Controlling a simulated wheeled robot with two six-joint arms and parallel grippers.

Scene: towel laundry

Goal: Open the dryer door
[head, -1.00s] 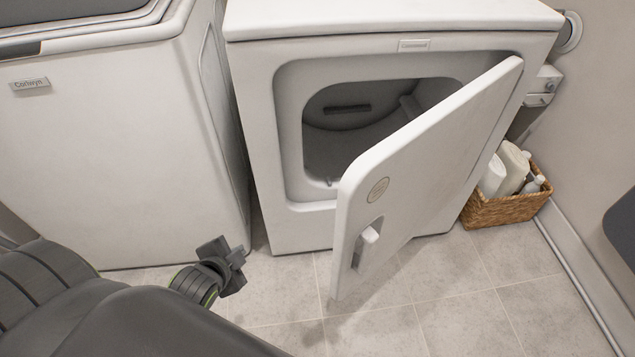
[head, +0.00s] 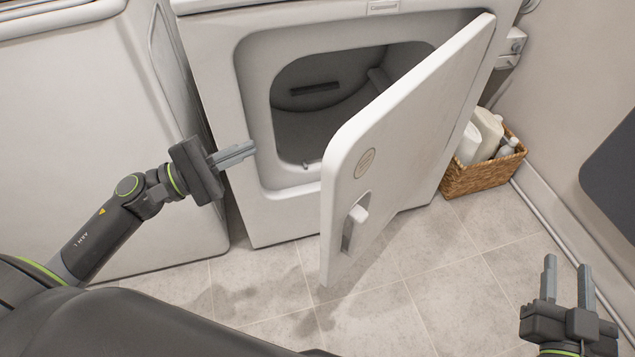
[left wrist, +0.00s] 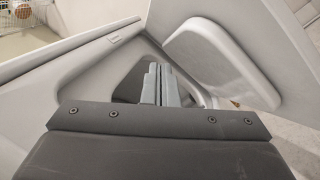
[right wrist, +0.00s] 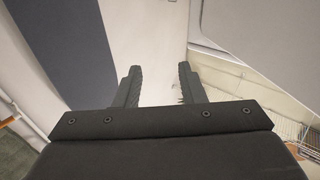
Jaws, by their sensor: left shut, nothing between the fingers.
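The dryer (head: 222,70) is white, and its door (head: 420,120) stands partly open, swung out on the right-hand side. The door's outer face shows a round badge and a recessed handle (head: 356,220). The drum opening (head: 330,100) is dark and visible behind it. My left gripper (head: 250,150) is shut and empty, pointing right at the left edge of the dryer front, left of the door's free edge. In the left wrist view the door's inner side (left wrist: 222,60) lies right of the fingers. My right gripper (head: 568,264) is open and empty, low at the right, apart from the door.
A wicker basket (head: 484,176) with several white bottles stands on the floor right of the dryer, by the wall. A white washer (head: 70,130) stands left of the dryer. The tiled floor (head: 440,280) in front of the door is clear.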

